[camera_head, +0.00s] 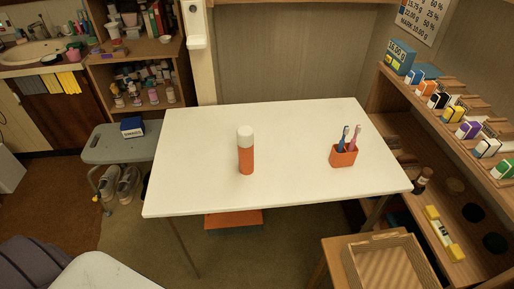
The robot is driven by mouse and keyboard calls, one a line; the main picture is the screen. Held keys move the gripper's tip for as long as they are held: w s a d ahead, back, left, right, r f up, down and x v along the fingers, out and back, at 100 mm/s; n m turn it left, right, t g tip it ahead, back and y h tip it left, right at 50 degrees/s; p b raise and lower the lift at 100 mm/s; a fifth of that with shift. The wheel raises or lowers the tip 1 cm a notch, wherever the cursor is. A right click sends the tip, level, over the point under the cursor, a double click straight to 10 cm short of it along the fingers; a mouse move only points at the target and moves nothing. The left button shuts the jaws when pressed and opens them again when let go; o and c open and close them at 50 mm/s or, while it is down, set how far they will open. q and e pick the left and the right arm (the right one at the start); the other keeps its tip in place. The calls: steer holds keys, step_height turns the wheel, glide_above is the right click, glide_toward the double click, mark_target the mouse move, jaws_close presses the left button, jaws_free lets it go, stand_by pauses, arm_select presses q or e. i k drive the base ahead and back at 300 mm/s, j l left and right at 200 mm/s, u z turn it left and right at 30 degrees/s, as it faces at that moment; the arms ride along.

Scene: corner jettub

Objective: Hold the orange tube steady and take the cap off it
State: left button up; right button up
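The orange tube (246,160) stands upright on the white table (200,185), left of the table's middle. Its white cap (245,136) sits on top of the tube. Neither of my grippers shows in the head view, and nothing touches the tube or the cap.
An orange cup (343,156) with toothbrushes stands on the table to the right of the tube. The rest of the tabletop is clear. A wooden shelf (440,115) with several small boxes runs along the right. A grey stool (112,150) stands left of the table, and a wooden tray (348,250) lies at front right.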

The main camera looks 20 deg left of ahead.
mark_target(246, 155)
steer(key=j+z, duration=0.15)
steer(key=z, duration=0.45)
steer(key=k+j+z, duration=0.1)
steer(key=j+z, duration=0.15)
steer(key=j, duration=0.2)
steer(key=k+j+z, duration=0.2)
steer(key=j, duration=0.2)
steer(key=j+z, duration=0.25)
steer(key=j, duration=0.15)
steer(key=k+j+z, duration=0.25)
steer(key=i+j, duration=0.05)
steer(key=j, duration=0.05)
